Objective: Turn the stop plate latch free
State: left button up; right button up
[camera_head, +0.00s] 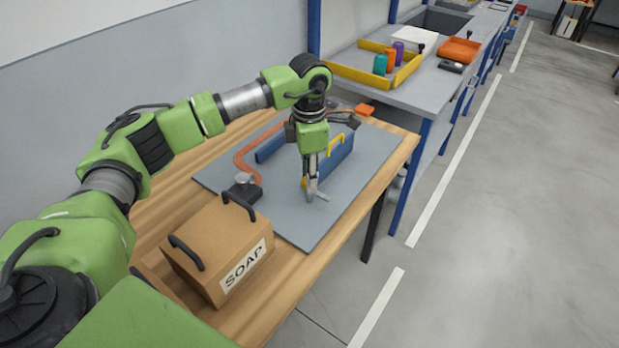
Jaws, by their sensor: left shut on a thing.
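My left gripper (314,190) points down over the grey board on the wooden table. Its fingers are shut at the near end of a blue block (340,158) with a yellow handle. They are closed on what seems to be the stop plate latch, which the fingers mostly hide; its turn angle cannot be told. A second blue piece (268,151) lies further left, partly behind my wrist. My right gripper is out of view.
A cardboard SOAP box (216,232) with black handles stands at the table's near side. A black fixture with a grey knob (242,188) and an orange curved strip (240,160) are left of the gripper. A yellow tray (345,73) with bottles is on the bench behind.

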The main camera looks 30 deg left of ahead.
pick_arm(q)
jog(key=shift+m, duration=0.4)
jog(key=o, duration=1.1)
jog(key=shift+r, duration=0.1)
